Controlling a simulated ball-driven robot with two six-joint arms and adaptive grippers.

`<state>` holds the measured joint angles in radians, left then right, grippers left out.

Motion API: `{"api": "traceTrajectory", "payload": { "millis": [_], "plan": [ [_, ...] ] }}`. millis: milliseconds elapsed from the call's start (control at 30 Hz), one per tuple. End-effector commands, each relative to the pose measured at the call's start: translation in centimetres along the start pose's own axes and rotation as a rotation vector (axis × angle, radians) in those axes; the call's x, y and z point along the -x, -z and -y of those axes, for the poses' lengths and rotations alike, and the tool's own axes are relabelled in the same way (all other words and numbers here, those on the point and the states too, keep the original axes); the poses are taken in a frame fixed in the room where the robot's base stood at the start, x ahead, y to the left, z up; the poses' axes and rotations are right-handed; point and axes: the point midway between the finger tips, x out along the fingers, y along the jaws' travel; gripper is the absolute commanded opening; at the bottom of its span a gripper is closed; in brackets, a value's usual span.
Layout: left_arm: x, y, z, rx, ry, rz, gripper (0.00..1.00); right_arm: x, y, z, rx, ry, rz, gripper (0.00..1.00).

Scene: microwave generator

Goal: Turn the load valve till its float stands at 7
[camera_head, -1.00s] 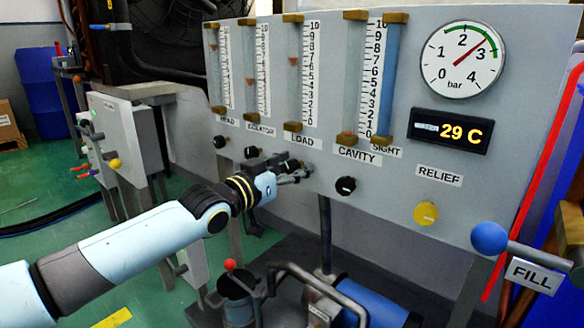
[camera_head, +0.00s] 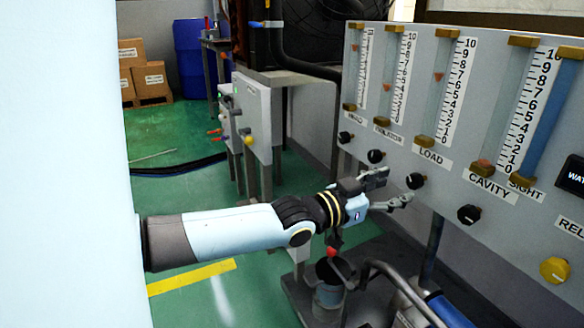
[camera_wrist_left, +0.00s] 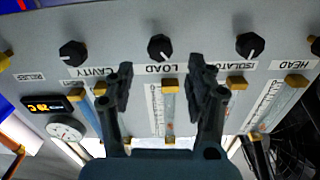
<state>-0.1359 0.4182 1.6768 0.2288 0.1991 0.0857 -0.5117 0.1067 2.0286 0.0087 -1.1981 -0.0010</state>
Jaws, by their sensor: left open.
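The load valve is a black knob (camera_head: 415,181) on the grey panel, below the LOAD label (camera_head: 432,156). Its float (camera_head: 438,76) stands in the upper half of the load tube, near 6 to 7; I cannot read it exactly. My left gripper (camera_head: 397,187) is open in front of the load knob, fingers pointing at the panel. In the left wrist view the load knob (camera_wrist_left: 161,47) appears between and beyond the two spread fingers (camera_wrist_left: 162,80), and a pale pointer mark shows on it. Nothing is between the fingers. My right gripper is not in view.
The isolator knob (camera_head: 376,156) is close on the left and the cavity knob (camera_head: 469,214) on the right. A yellow relief knob (camera_head: 555,270) sits farther right. Below the gripper are a red-knobbed lever (camera_head: 331,252) and pipes (camera_head: 400,285).

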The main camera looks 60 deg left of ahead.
Motion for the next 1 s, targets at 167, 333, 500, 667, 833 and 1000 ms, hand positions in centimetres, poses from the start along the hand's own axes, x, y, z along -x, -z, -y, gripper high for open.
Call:
{"api": "traceTrajectory", "payload": {
  "millis": [167,333,500,667,833,1000],
  "plan": [
    [4.1,0.3,0.1,0.002,0.001,0.003,0.55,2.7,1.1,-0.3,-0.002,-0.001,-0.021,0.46],
    [5.4,-1.9,-0.3,0.043,0.044,0.086,0.55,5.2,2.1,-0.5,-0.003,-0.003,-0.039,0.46],
    [7.2,-5.5,-0.5,0.054,0.07,0.186,0.55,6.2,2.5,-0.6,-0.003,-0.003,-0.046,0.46],
    [9.0,-8.6,-0.8,0.061,0.087,0.275,0.55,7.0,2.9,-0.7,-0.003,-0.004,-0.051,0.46],
    [11.1,-11.6,-1.2,0.066,0.1,0.369,0.55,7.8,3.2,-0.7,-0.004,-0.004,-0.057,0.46],
    [13.5,-14.5,-1.9,0.072,0.11,0.465,0.55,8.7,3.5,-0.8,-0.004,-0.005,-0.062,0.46]
  ]
}}
